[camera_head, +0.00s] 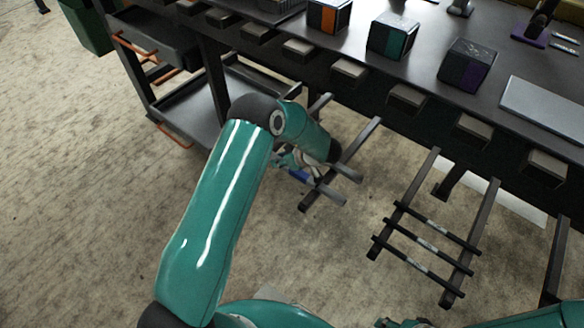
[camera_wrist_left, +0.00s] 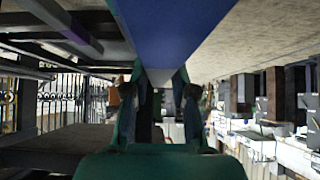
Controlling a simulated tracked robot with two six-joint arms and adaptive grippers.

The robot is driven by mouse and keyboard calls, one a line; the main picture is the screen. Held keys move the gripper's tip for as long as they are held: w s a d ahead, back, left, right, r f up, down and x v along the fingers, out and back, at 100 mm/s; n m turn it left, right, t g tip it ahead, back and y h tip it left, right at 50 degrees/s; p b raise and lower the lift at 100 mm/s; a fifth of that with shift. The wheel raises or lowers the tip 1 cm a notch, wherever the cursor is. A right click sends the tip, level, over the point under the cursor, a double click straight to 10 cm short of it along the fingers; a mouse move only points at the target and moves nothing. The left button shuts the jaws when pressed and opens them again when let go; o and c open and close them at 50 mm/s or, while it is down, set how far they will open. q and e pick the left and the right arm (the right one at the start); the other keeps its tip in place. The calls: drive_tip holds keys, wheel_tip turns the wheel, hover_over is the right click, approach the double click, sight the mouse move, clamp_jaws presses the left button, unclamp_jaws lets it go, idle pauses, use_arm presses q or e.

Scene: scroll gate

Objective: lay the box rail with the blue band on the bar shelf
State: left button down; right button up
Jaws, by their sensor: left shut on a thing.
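My left gripper (camera_head: 291,163) is shut on the box rail with the blue band (camera_head: 301,176). In the left wrist view the blue band (camera_wrist_left: 168,25) fills the top middle, between the two fingers of my left gripper (camera_wrist_left: 158,95). A second bar shelf (camera_head: 484,215) to the right carries three dark rails with pale bands (camera_head: 430,245). My right gripper is not in view.
A long dark counter (camera_head: 430,65) runs along the back, with several boxes, such as a teal-banded one (camera_head: 393,37), and a grey panel (camera_head: 545,108). Small blocks stick out below its edge. A dark cart (camera_head: 190,115) stands left. The carpet at left is clear.

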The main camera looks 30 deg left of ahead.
use_arm(q)
wheel_tip(320, 180, down, 8)
drive_tip(key=b, duration=0.2)
drive_tip(key=shift+w+d+b, duration=0.25)
drive_tip(key=shift+d+b, duration=0.05)
drive_tip(key=shift+b, duration=0.05)
drive_tip(key=c, duration=1.2)
unclamp_jaws()
drive_tip(key=shift+f, duration=0.1)
